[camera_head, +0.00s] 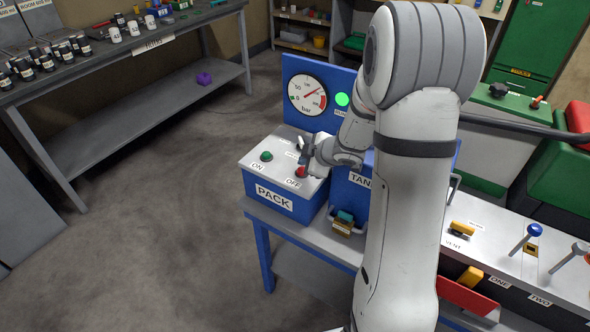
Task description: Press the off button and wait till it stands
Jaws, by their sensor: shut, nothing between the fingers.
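The blue pack box (277,190) with a grey top stands on the left end of the blue-legged bench. Its green ON button (266,156) is at the left of the top. The red OFF button (301,171) is at the right, partly covered by my gripper (303,166). My gripper is shut and empty, its tip at the OFF button; I cannot tell whether it touches or presses it. Behind, a round bar gauge (307,95) on a blue panel has its needle pointing up and right. A green lamp (342,99) beside it looks lit.
My arm hides the bench's middle. A small yellow and teal part (344,222) sits right of the pack. A yellow-handled valve (462,229) and blue-topped lever (534,230) stand further right. A long shelf table (120,62) stands at the left. The floor between is clear.

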